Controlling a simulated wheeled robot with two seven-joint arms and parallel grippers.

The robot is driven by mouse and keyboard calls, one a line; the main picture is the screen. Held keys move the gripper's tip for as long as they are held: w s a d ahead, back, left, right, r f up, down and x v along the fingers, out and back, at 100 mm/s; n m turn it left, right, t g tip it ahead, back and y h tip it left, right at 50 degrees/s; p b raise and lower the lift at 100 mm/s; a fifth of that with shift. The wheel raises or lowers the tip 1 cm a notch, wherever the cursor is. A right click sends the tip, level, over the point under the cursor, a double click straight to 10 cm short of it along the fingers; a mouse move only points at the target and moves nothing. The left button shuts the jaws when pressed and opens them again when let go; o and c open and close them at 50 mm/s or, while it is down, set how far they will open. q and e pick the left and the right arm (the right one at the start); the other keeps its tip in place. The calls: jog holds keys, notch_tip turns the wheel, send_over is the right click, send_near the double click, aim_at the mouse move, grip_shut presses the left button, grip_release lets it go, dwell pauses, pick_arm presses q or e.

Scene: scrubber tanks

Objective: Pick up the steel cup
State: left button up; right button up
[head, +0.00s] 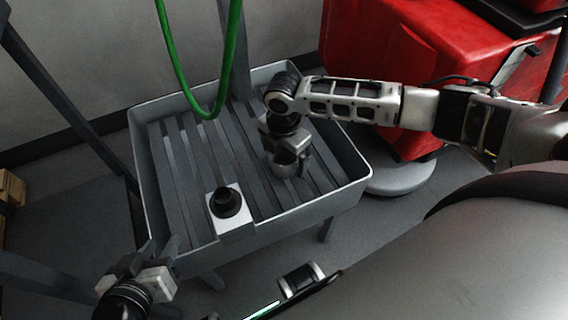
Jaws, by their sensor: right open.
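The steel cup (286,170) stands on the slats of a grey tub, toward its right side. My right gripper (288,158) reaches down over the cup from the right. Its jaws are open, with a finger showing beside the cup, and they hide part of it. I cannot tell whether the fingers touch the cup. My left gripper (153,256) is at the lower left, outside the tub's front left corner and away from the cup. Its fingers look apart with nothing between them.
The slatted tub (355,186) has a raised rim all round. A black round piece on a white square block (235,216) sits at its front. A green hose (212,112) hangs into the back. A red machine (400,60) stands behind right. The tub's left slats are clear.

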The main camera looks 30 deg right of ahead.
jog(key=shift+f, duration=0.5)
pick_arm(q)
jog(key=shift+s+d+r, duration=0.15)
jog(key=shift+d+r, duration=0.1)
jog(key=shift+r, duration=0.35)
jog(key=shift+s+f, duration=0.1)
jog(key=shift+f, duration=0.15)
pick_arm(e)
jog(key=c, duration=1.1)
pick_arm(q)
jog(key=shift+a, duration=0.15)
pick_arm(e)
jog(key=shift+r, duration=0.15)
jog(key=shift+c, duration=0.2)
